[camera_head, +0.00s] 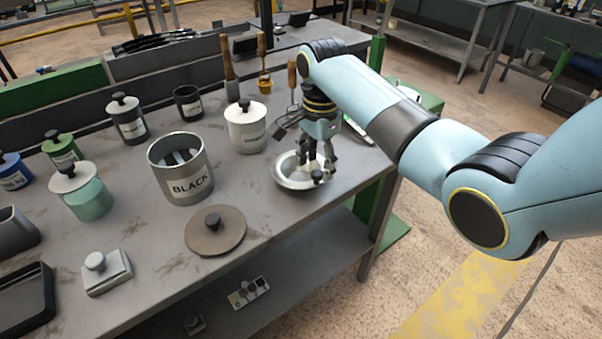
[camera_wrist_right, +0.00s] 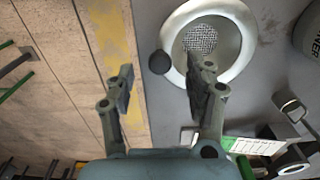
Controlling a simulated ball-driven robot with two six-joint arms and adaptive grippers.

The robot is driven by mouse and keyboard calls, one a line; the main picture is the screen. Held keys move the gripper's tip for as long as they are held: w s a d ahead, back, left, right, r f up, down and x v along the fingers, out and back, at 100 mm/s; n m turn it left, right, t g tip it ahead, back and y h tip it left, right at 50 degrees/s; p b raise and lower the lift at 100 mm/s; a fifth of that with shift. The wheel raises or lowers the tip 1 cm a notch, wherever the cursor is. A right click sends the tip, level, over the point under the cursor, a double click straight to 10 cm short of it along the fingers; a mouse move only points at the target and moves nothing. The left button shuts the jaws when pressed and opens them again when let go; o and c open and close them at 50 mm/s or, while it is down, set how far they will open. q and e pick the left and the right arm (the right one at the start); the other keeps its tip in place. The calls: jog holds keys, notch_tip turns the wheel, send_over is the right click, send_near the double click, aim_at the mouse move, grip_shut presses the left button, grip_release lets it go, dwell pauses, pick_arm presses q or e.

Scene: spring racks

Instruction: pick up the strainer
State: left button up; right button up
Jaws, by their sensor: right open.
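The strainer (camera_head: 288,177) is a pale round bowl with a wide rim, lying on the grey workbench near its right edge. In the right wrist view the strainer (camera_wrist_right: 240,76) shows a mesh centre and a dark round knob on its rim. My right gripper (camera_head: 318,166) points down over the right part of the strainer and hides some of it. In the wrist view my right gripper (camera_wrist_right: 160,82) has its fingers apart, with one finger across the strainer's rim and nothing held between them. Whether the fingers touch the rim, I cannot tell. My left gripper is not in view.
On the workbench (camera_head: 150,236), a grey pot marked BLACK (camera_head: 180,170) stands left of the strainer, with a brown round lid (camera_head: 215,230) in front. A white lidded canister (camera_head: 246,127) stands close behind the strainer. Wooden-handled tools (camera_head: 228,70) stand farther back.

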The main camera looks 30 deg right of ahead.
aim_at(317, 172)
notch_tip(317, 172, down, 4)
jog(key=shift+r, duration=0.15)
jog(key=shift+c, duration=0.3)
grip_shut()
